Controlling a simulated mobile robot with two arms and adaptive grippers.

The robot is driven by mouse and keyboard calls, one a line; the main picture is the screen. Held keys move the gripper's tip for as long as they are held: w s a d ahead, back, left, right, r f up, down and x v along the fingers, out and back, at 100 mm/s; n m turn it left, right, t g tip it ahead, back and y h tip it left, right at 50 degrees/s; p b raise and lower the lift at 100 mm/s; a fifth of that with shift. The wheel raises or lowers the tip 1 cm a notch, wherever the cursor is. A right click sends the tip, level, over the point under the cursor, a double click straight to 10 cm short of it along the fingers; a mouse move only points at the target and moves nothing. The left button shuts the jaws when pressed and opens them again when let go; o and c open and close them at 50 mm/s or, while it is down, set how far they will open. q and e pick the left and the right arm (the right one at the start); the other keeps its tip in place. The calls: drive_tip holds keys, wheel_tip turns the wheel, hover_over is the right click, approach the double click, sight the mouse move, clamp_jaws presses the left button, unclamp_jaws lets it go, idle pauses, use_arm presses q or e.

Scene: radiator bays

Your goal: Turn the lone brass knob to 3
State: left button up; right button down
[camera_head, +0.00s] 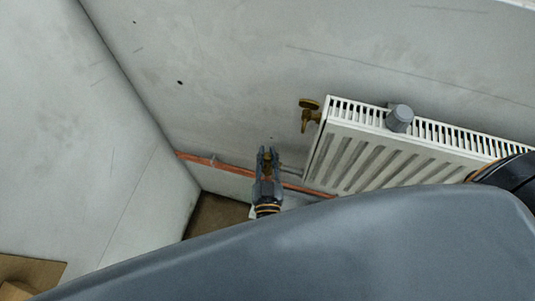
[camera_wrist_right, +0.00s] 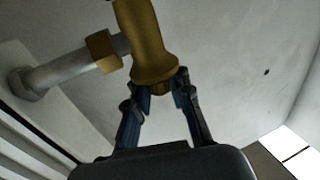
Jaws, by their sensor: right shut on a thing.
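My right gripper (camera_head: 268,155) is at the lower left corner of the white radiator, in the middle of the head view. Its fingers are shut on a brass knob (camera_head: 268,166), which is mostly hidden between them. In the right wrist view the right gripper (camera_wrist_right: 160,86) has a finger on either side of the lower end of the flared brass knob (camera_wrist_right: 148,38). A brass collar and a grey pipe join it from the left. No number or mark on it can be read. My left gripper is not in view.
The white radiator (camera_head: 375,160) carries a grey round knob (camera_head: 400,118) on its top. Another brass valve (camera_head: 309,115) sits at its upper left corner. A copper pipe (camera_head: 228,167) runs low along the wall. My own grey body hides the lower part of the head view.

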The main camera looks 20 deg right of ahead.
drive_tip(key=shift+s+f+n+y+p, duration=0.1)
drive_tip(key=shift+n+y+p, duration=0.3)
drive_tip(key=shift+y, duration=0.2)
drive_tip(key=shift+n+t+y+p, duration=0.35)
drive_tip(key=shift+n+y, duration=0.15)
drive_tip(key=shift+y, duration=0.1)
drive_tip(key=shift+n+y+p, duration=0.3)
drive_tip(key=shift+n+y, duration=0.3)
drive_tip(key=shift+y, duration=0.4)
drive_tip(key=n+y, duration=0.1)
drive_tip(key=y, duration=0.1)
drive_tip(key=shift+f+n+y, duration=0.1)
drive_tip(key=shift+n+y, duration=0.2)
drive_tip(key=shift+y, duration=0.1)
drive_tip(key=shift+n+y, duration=0.8)
drive_tip(key=shift+y, duration=0.3)
drive_tip(key=shift+n+y, duration=0.3)
drive_tip(key=shift+y, duration=0.3)
drive_tip(key=c, duration=1.2)
unclamp_jaws()
